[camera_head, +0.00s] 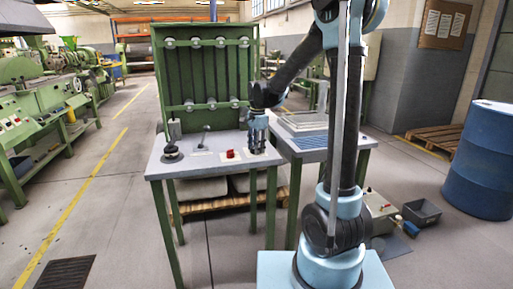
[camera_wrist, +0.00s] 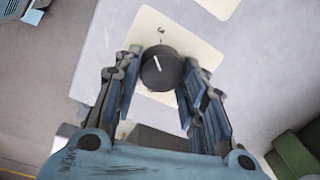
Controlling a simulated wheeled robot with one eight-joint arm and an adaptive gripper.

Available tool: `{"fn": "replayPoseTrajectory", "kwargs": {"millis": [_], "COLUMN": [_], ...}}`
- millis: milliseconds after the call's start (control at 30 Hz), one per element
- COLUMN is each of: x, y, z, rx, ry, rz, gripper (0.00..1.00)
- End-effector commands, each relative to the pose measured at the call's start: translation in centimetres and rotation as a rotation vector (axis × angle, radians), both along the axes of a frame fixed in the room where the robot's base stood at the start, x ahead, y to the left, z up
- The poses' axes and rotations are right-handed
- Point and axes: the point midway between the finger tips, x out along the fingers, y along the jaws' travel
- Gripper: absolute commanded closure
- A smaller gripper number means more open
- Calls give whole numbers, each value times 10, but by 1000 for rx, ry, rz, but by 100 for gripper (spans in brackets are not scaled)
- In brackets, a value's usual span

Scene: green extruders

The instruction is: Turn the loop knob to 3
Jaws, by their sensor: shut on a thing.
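The loop knob (camera_wrist: 161,68) is a round black dial with a white pointer line, on a pale cream plate (camera_wrist: 148,27) in the wrist view. The line runs slightly slanted, near upright in the picture. Marks on the plate are too small to read. My gripper (camera_wrist: 160,76) has its fingers on the left and right sides of the knob and is shut on it. In the head view my gripper (camera_head: 258,137) points down at the right end of the grey-topped table (camera_head: 200,168), and the knob is hidden there.
A red button (camera_head: 230,154), a small lever (camera_head: 203,138) and a black control (camera_head: 171,152) stand on the table to the left of my gripper. A green panel with round fittings (camera_head: 205,65) rises behind. A second table (camera_head: 325,142) adjoins on the right.

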Motion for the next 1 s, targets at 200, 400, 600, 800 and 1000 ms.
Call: {"fn": "replayPoseTrajectory", "kwargs": {"millis": [200,400,600,800,1000], "x": [0,0,-1,-1,-1], "y": [1,1,2,2,2], "z": [0,0,0,0,0], "rx": [1,2,3,3,4], "ry": [-2,-2,-2,-2,-2], "rz": [-171,-287,-354,-380,-384], "gripper": [86,86,86,85,86]}}
